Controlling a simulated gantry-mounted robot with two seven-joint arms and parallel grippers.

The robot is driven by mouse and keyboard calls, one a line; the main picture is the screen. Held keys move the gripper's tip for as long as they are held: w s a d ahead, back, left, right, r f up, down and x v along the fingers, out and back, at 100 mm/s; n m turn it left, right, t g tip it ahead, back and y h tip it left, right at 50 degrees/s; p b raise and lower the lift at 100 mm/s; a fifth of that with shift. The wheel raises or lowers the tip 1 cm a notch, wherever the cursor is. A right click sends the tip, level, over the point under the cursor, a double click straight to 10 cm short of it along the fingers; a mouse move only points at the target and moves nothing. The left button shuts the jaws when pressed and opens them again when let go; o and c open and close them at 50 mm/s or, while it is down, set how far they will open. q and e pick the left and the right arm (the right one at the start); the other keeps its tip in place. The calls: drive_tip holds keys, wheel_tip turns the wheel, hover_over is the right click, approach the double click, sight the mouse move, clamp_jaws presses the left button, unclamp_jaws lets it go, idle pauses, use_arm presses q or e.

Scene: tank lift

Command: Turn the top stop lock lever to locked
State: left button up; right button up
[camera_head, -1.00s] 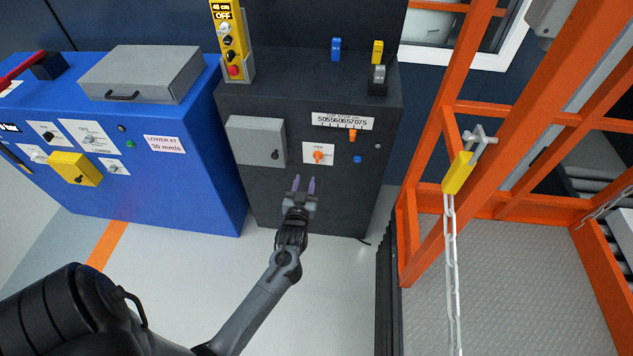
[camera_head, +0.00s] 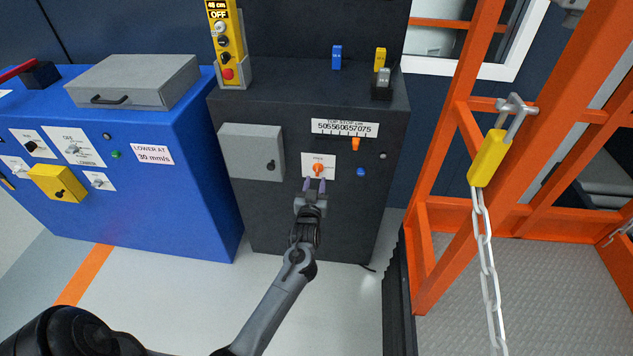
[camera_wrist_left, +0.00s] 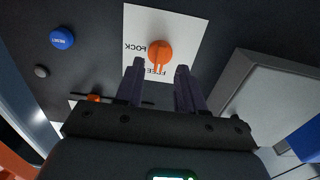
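The orange lock lever (camera_head: 318,169) sits on a white label plate on the front of the dark cabinet (camera_head: 290,215), below the top stop scale (camera_head: 345,128). In the left wrist view the lever (camera_wrist_left: 160,52) points toward the word FREE on its plate, with LOCK on the other side. My left gripper (camera_head: 315,186) is just below the lever in the head view. Its two purple fingers (camera_wrist_left: 158,78) are open, with a gap between them and the lever just beyond their tips. Contact cannot be made out. My right gripper is not in view.
An orange slider (camera_head: 355,144) sits under the scale, with a blue button (camera_head: 361,171) to the right of the lever. A grey box (camera_head: 252,152) juts from the cabinet at left. An orange cage frame (camera_head: 440,220) stands at right.

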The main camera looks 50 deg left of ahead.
sight(317, 173)
use_arm(q)
drive_tip(key=shift+b+x, duration=0.65)
drive_tip(key=shift+x, duration=1.2)
drive_tip(key=shift+s, duration=0.1)
clamp_jaws()
